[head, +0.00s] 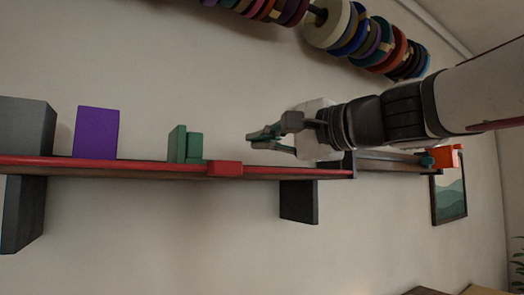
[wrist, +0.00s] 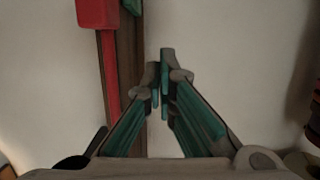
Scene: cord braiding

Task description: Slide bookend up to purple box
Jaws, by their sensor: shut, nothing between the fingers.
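The purple box (head: 97,132) stands upright on the shelf at the left in the head view. The green bookend (head: 178,144), with an upright plate and a lower part on its right side, stands to the right of the box with a clear gap between them. My gripper (head: 252,141) is to the right of the bookend, apart from it, just above shelf height. Its green-padded fingers are together and empty; they also show in the wrist view (wrist: 164,62). A green piece (wrist: 132,5) at the top edge there is cut off, probably the bookend.
The red-edged shelf (head: 130,163) runs across the head view. A red block (head: 225,168) sits on its front edge, also in the wrist view (wrist: 97,13). A grey block (head: 27,127) stands far left. Several spools (head: 345,28) hang above. An orange object (head: 446,156) is at right.

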